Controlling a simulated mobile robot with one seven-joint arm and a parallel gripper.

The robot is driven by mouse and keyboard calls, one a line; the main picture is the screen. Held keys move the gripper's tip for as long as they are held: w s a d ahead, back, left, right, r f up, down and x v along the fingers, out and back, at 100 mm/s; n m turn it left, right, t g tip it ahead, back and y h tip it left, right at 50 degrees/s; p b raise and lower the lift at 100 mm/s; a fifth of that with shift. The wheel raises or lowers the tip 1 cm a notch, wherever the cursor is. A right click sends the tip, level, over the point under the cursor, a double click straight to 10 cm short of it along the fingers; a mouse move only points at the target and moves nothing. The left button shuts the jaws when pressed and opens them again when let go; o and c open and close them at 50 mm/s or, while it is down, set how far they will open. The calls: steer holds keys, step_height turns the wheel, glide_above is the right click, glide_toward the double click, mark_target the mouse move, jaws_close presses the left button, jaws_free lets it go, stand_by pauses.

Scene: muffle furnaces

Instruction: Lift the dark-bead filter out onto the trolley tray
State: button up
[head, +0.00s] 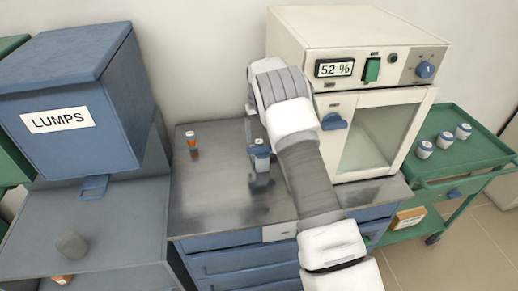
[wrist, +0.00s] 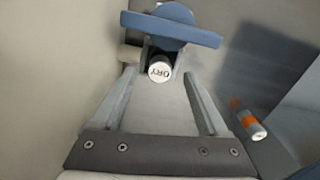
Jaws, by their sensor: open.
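My gripper (wrist: 160,76) is open in the wrist view, its two grey fingers spread and no object clamped between them. A white round piece lettered DRY (wrist: 158,66) shows near the fingertips, under a blue bar (wrist: 185,30) on a grey mount. In the head view a small blue-and-white piece (head: 260,152) shows below my wrist, over the steel bench; my arm partly hides this area. I cannot make out dark beads or say which piece is the filter. The green trolley tray (head: 478,157) is at the right.
Three white-and-blue jars (head: 445,140) stand on the trolley tray, with bare room in front. An orange-and-white vial (head: 192,146) stands on the bench (head: 215,205); it also shows in the wrist view (wrist: 248,120). A cream cabinet (head: 350,40) reads 52 %. A blue LUMPS bin (head: 70,95) is left.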

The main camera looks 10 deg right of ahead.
step_height(320, 180, down, 2)
steer(key=shift+f, duration=0.2)
jaws_close()
steer(key=shift+r, duration=0.1)
